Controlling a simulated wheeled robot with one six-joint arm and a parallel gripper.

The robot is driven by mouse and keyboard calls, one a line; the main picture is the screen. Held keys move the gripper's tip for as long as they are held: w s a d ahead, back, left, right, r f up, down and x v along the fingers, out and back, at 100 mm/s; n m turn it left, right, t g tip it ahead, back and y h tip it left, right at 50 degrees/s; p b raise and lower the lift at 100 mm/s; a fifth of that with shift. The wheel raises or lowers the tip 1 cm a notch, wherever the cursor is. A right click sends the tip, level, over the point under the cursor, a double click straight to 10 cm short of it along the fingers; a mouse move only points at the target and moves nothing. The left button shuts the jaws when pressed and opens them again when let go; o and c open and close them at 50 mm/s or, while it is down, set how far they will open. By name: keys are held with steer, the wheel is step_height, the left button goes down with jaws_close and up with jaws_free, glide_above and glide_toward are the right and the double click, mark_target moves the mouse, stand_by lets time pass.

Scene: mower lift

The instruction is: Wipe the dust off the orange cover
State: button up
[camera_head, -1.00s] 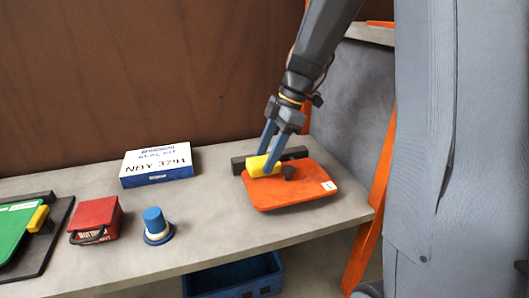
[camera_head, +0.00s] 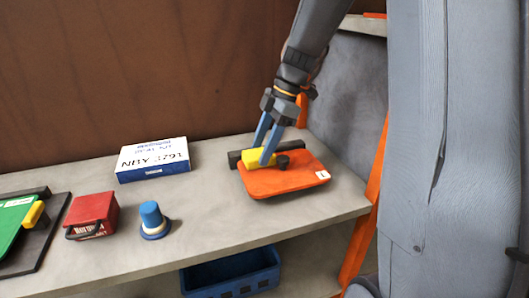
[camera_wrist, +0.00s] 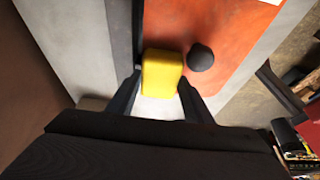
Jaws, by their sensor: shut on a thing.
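The orange cover (camera_head: 285,182) lies on the right part of the grey bench, with a black bar along its back edge, a dark round knob (camera_head: 283,161) and a small white label at its front right corner. It also fills the right half of the wrist view (camera_wrist: 235,45). My gripper (camera_head: 266,150) points down at the cover's back part, shut on a yellow block (camera_wrist: 163,72). The block sits left of the knob, at or just above the cover's surface; contact is hard to tell. I cannot make out dust on the cover.
On the bench (camera_head: 215,215) stand a white and blue box (camera_head: 153,158), a blue knob-like part (camera_head: 152,219), a red box (camera_head: 92,212) and a green panel (camera_head: 12,225) on a dark base. A blue crate (camera_head: 231,274) is below. An orange post (camera_head: 365,225) rises at right.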

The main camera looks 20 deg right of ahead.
steer(key=shift+w+f, duration=0.25)
steer(key=shift+w, duration=0.1)
steer(key=shift+c, duration=0.4)
steer(key=shift+r+p, duration=0.4)
steer(key=shift+r, duration=0.2)
steer(key=shift+r+p, duration=1.5)
steer(key=shift+r, duration=1)
step_height(320, 180, up, 3)
steer(key=shift+p, duration=0.9)
